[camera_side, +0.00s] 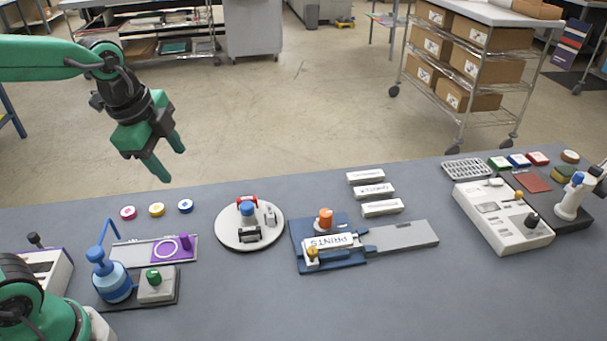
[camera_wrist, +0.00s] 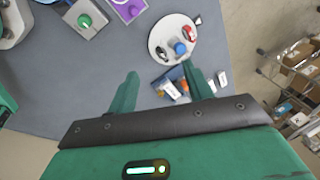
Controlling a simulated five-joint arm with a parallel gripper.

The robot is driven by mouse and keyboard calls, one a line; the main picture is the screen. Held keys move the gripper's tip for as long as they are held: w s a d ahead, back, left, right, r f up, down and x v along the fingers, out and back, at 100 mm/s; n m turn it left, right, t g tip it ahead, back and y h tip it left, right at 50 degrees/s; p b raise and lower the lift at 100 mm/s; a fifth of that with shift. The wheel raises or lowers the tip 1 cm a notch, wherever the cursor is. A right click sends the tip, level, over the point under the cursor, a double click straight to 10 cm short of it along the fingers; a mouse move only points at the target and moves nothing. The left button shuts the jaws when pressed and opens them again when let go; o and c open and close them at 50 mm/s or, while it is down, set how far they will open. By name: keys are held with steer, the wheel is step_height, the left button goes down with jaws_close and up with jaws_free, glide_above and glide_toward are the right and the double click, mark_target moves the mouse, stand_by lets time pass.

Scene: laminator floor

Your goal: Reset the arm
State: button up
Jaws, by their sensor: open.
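My gripper (camera_side: 166,158) is open and empty, held in the air above the far left side of the grey table (camera_side: 350,290). Its green fingers point down and to the right in the side view. In the wrist view my gripper (camera_wrist: 165,88) shows two parted green fingers with nothing between them but the table and part of the blue fixture. No object touches the fingers.
A white round plate (camera_side: 232,236) holds small parts. A blue fixture (camera_side: 300,232) with a grey slide stands mid-table. A blue pump bottle (camera_side: 112,282) is front left, a white console (camera_side: 500,215) right. Coloured discs (camera_side: 157,209) lie near the back edge.

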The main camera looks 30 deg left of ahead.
steer(key=s+a+n+t, duration=0.1)
steer(key=s+n+t, duration=0.1)
steer(key=s+n, duration=0.6)
steer(key=n, duration=0.5)
steer(key=shift+s+a, duration=0.15)
steer(key=shift+s, duration=0.1)
steer(key=shift+r, duration=0.15)
stand_by(0.5)
